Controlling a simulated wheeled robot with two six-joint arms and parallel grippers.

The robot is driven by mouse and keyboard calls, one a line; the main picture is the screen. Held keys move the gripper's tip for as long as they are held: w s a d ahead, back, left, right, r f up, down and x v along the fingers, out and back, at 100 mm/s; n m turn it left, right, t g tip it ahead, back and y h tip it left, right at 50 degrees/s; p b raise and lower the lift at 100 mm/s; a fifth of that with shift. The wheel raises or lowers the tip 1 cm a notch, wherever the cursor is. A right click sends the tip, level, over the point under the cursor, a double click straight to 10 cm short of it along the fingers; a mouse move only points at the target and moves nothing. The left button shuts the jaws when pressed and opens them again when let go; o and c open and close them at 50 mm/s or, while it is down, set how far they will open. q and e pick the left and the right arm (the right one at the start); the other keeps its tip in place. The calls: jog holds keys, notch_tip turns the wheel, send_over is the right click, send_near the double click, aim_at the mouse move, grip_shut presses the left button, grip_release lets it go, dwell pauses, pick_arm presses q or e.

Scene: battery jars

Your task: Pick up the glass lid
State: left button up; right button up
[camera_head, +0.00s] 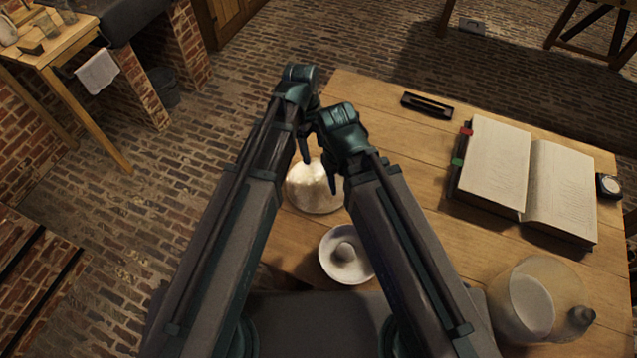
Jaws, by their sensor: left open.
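A pale round piece with a raised knob in its middle (345,255) lies on the table between my two arms; it looks like a lid, but I cannot tell whether it is glass. A bright whitish rounded object (312,190) stands just beyond it, partly hidden by dark fingers. My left gripper (306,148) is above and behind this bright object, open, with nothing visible in it. My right gripper (332,178) is close beside it; its fingers are mostly hidden by its wrist. A clear glass vessel (535,300) stands at the lower right, with a dark knob-like piece at its side.
An open book (530,175) lies on the wooden table (400,150). A small black tray (427,105) is near the far edge, and a small round dial (608,186) is at the right. The table between the book and my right arm is clear.

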pick_arm(q)
jog(key=b, duration=0.9)
send_near(318, 175)
jog(key=f, duration=0.3)
jog(key=s+f, duration=0.1)
jog(key=f, duration=0.1)
jog(key=shift+d+f, duration=0.1)
jog(key=shift+d, duration=0.15)
jog(key=shift+s, duration=0.1)
pick_arm(e)
notch_tip(318, 175, down, 8)
jog(key=shift+f, duration=0.25)
jog(key=shift+f, duration=0.15)
pick_arm(q)
jog(key=f+b, duration=0.5)
jog(key=shift+d, duration=0.3)
pick_arm(e)
notch_tip(318, 175, down, 5)
jog(key=shift+f, duration=0.1)
pick_arm(q)
grip_shut()
